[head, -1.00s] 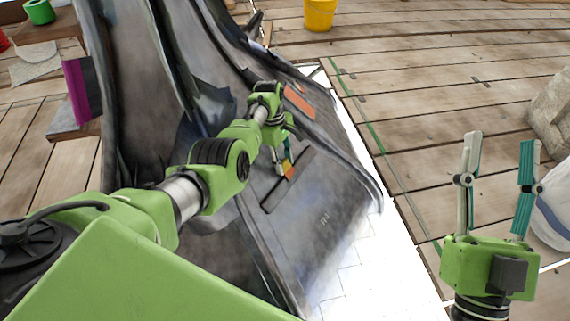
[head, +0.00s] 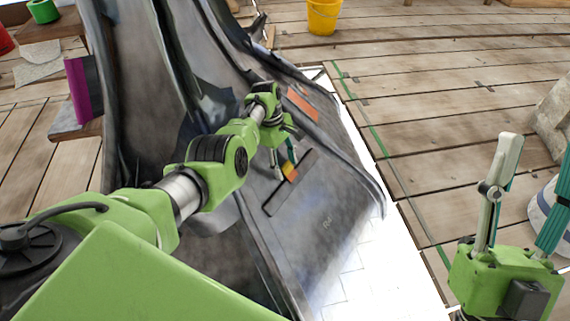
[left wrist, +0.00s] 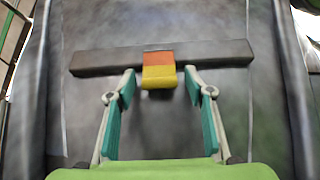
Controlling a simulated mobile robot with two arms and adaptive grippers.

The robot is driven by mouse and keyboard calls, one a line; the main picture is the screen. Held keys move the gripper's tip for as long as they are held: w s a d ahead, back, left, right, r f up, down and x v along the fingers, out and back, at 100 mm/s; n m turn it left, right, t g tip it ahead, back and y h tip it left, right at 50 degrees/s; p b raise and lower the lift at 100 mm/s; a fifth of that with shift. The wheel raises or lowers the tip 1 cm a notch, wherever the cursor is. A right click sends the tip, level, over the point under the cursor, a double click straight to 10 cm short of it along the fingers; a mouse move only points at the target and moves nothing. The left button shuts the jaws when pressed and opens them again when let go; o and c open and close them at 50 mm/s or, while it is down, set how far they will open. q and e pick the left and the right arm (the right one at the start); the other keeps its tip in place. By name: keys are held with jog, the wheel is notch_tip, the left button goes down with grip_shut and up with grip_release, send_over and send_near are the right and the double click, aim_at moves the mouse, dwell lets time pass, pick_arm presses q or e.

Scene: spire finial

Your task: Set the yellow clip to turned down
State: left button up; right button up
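The yellow clip (head: 289,172) sits on a dark bar (head: 276,202) on the sloping grey spire surface. In the left wrist view the clip (left wrist: 158,75) has an orange upper part across the bar (left wrist: 100,61) and a yellow lower part hanging past the bar's lower edge. My left gripper (head: 284,159) is open at the clip. In the left wrist view its fingertips (left wrist: 160,73) stand one on each side of the clip, with gaps between. My right gripper (head: 537,150) is open and empty at the right, away from the spire.
An orange patch (head: 302,104) lies higher on the spire surface. A yellow bucket (head: 322,17) stands on the plank floor at the back. A stone block (head: 553,115) and a white-and-blue round container (head: 546,212) are at the right. Planks right of the spire are mostly clear.

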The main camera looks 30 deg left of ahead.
pick_arm(q)
jog(key=v, duration=1.2)
jog(key=shift+f, duration=0.1)
